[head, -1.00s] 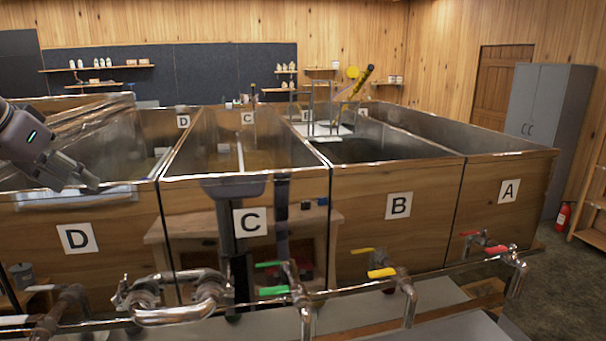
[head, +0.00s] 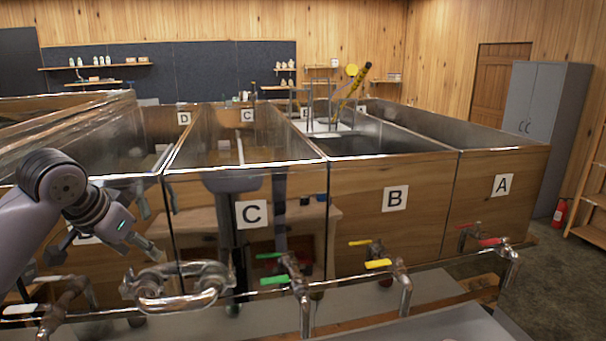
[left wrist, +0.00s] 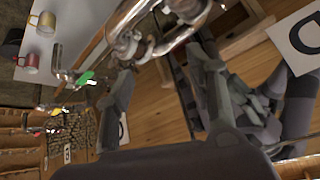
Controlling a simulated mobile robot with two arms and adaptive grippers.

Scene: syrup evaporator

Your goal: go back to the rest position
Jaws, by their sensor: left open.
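My left gripper (head: 146,247) hangs in front of pan D at the left of the head view, with its fingers pointing down and right above the pipework. In the left wrist view its two fingers (left wrist: 165,72) are spread apart with nothing held between them. Metal piping (left wrist: 130,42) shows beyond the fingertips; I cannot tell the exact gap. My arm and gripper cover most of the D label on the wooden front. My right gripper is in neither view.
The curved pipe (head: 178,290) lies close right of and below the gripper. Green valve handles (head: 273,281), yellow handles (head: 378,264) and red handles (head: 490,242) line the pans' front. A red mug (left wrist: 27,64) and a yellow mug (left wrist: 43,23) stand on a pale surface.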

